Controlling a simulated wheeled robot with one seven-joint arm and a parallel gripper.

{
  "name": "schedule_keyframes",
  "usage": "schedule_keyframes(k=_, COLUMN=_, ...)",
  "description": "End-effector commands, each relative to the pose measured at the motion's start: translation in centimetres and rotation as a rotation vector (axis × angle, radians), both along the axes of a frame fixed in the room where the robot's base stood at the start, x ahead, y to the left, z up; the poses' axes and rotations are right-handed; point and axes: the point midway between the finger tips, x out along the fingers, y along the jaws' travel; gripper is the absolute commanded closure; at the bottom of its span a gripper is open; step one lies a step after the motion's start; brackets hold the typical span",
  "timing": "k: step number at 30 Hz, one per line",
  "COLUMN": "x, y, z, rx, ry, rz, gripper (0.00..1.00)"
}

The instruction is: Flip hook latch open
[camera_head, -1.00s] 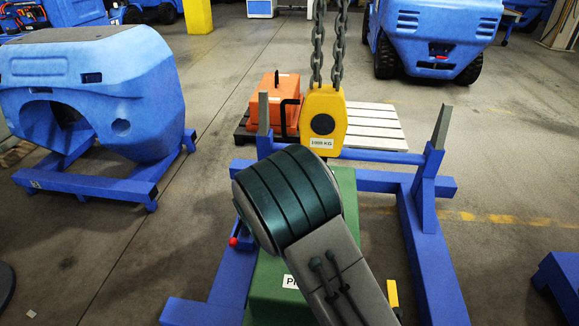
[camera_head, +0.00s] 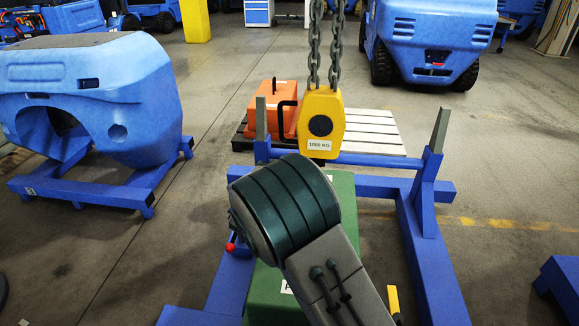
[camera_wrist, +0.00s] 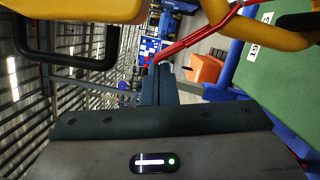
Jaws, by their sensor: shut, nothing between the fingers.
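In the head view my arm hides the gripper.
A green counterweight (camera_head: 344,190) stands below the block inside a blue frame (camera_head: 425,240) with upright posts. A black handle (camera_wrist: 65,62) shows at the left of the wrist view.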

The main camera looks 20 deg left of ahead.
Motion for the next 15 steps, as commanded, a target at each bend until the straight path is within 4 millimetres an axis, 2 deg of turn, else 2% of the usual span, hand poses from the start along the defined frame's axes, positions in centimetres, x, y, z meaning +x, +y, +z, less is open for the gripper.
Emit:
schedule_keyframes(k=1, x=-0.3, y=0.9, z=-0.8, rx=0.002, ry=0.0, rz=0.001, gripper=1.0)
schedule_keyframes(k=2, x=-1.2, y=0.8, z=-0.3, rx=0.0, ry=0.001, rz=0.001, gripper=1.0)
schedule_keyframes(k=9, x=-6.6, y=1.3, z=-0.7, rx=-0.001, ry=0.002, rz=0.002, gripper=1.0)
schedule_keyframes(k=15, x=-9.3, y=1.5, z=-1.0, rx=0.0, ry=0.0, rz=-0.001, gripper=1.0)
